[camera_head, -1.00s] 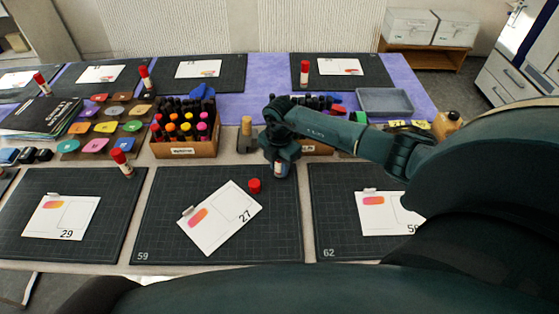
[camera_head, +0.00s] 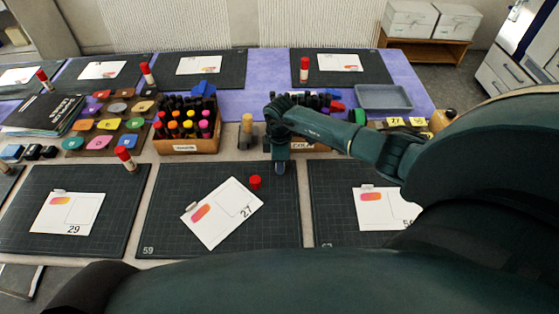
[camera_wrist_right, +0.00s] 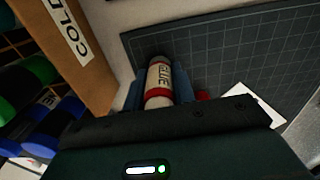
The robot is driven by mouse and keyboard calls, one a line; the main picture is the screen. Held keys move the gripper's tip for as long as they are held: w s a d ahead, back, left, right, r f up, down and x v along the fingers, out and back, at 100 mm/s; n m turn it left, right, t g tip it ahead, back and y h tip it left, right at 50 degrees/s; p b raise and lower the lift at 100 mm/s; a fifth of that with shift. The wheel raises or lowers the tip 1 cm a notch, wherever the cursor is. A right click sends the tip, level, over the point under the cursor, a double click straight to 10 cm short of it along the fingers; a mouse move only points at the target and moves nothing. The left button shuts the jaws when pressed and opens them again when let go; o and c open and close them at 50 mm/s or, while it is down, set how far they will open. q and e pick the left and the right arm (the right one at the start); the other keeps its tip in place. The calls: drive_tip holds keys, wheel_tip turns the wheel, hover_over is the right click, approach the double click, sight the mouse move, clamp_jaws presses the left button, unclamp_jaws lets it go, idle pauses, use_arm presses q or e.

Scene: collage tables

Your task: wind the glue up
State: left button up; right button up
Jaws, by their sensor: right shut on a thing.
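A glue stick (camera_wrist_right: 158,80) with a white label reading GLUE and a red band is between the fingers of my right gripper (camera_head: 279,166), which is shut on it. In the head view my gripper hides the glue stick, at the back edge of the middle mat. In the wrist view the stick's far end looks pale and uncapped; I cannot tell how far the glue stands out. A red cap (camera_head: 255,182) stands on the middle mat (camera_head: 160,225), apart from my gripper, by the card numbered 27 (camera_head: 222,212). My left gripper is not in view.
A box of markers (camera_head: 186,145) stands left of my gripper, and a second box (camera_wrist_right: 85,70) is close beside it. Other capped glue sticks stand by other mats, one at the left (camera_head: 125,159). The front of the middle mat is clear.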

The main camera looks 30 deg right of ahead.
drive_tip(key=m, duration=0.6)
idle(0.6)
drive_tip(key=o, duration=1)
